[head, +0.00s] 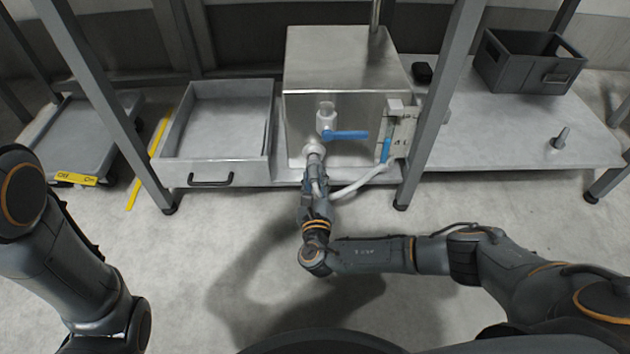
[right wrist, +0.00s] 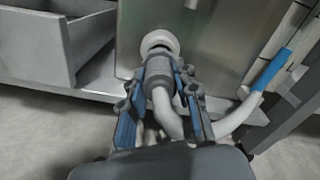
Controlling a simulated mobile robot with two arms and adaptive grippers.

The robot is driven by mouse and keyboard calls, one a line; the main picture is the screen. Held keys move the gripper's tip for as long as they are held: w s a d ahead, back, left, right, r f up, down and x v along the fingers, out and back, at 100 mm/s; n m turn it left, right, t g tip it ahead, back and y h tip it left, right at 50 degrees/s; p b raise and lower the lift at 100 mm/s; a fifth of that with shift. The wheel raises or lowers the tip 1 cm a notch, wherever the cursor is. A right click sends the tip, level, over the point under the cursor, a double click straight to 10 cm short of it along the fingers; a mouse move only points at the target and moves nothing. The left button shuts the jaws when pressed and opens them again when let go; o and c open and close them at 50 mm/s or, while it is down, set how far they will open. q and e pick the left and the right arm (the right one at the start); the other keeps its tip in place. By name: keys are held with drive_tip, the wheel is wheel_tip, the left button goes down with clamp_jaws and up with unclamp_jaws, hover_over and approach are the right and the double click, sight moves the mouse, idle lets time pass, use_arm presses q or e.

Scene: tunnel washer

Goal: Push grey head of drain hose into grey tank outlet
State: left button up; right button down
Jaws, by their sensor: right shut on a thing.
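The steel tank (head: 335,65) stands on a low shelf, with its pale round outlet (head: 308,149) low on the front. The outlet also shows in the right wrist view (right wrist: 160,39). My right gripper (head: 314,174) is shut on the grey head of the drain hose (right wrist: 157,70), one finger on each side. The head points at the outlet, and its front end overlaps the outlet's lower rim in the picture. I cannot tell how far it is inside. The pale hose (head: 357,184) curves away to the right. My left gripper is out of view.
A blue-handled valve (head: 345,134) sits above the outlet. A panel with a blue part (head: 386,150) is to the right. An open drawer (head: 215,120) is at left, a dark crate (head: 528,62) at back right. Frame posts (head: 437,105) flank the tank.

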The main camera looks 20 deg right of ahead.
drive_tip(key=shift+w+d, duration=0.15)
drive_tip(key=shift+w, duration=0.3)
drive_tip(key=shift+w+d, duration=0.1)
drive_tip(key=shift+w, duration=0.25)
idle(0.4)
drive_tip(key=c, duration=0.9)
unclamp_jaws()
drive_tip(key=shift+s, duration=0.1)
